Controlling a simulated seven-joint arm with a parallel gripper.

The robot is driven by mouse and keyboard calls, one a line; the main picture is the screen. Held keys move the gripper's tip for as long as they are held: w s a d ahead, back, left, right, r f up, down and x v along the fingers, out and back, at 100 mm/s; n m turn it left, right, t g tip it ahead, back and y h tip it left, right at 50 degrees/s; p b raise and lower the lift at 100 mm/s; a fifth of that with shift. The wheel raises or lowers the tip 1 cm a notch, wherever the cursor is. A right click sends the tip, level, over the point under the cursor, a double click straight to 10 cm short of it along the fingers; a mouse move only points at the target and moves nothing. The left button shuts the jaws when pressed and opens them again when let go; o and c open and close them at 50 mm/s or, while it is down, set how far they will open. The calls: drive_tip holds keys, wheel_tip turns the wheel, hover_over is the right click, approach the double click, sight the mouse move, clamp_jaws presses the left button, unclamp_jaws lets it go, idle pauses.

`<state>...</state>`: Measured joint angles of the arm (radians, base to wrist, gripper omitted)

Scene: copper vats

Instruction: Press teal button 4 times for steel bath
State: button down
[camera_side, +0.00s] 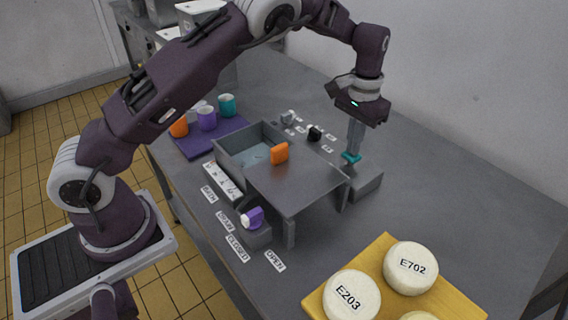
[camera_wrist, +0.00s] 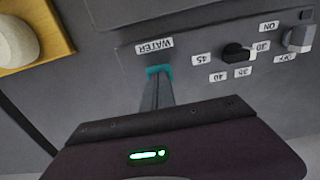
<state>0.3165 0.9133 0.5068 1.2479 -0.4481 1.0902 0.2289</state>
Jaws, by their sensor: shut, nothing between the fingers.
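The teal button (camera_side: 351,157) sits on a grey block at the right end of the steel bath. My gripper (camera_side: 353,151) is shut and points down, its fingertips at the button. In the wrist view the teal button (camera_wrist: 158,71) shows around the tips of my gripper (camera_wrist: 156,80), beside a label reading WATER. The fingers cover part of it, and I cannot tell how far it is pressed. The steel bath (camera_side: 236,148) is a grey open basin with bluish water at its left and a flat top at its right.
An orange block (camera_side: 279,153) stands on the bath's top. A black knob (camera_side: 314,133) and a grey knob (camera_side: 288,117) stand behind the bath. A purple drain handle (camera_side: 253,217) is in front. Cups stand on a purple mat (camera_side: 196,144); a yellow board (camera_side: 378,256) holds white rounds.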

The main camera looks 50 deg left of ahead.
drive_tip(key=shift+f, duration=1.1)
drive_tip(key=shift+r, duration=1.65)
drive_tip(key=shift+f, duration=1.6)
drive_tip(key=shift+r, duration=1.6)
drive_tip(key=shift+f, duration=0.1)
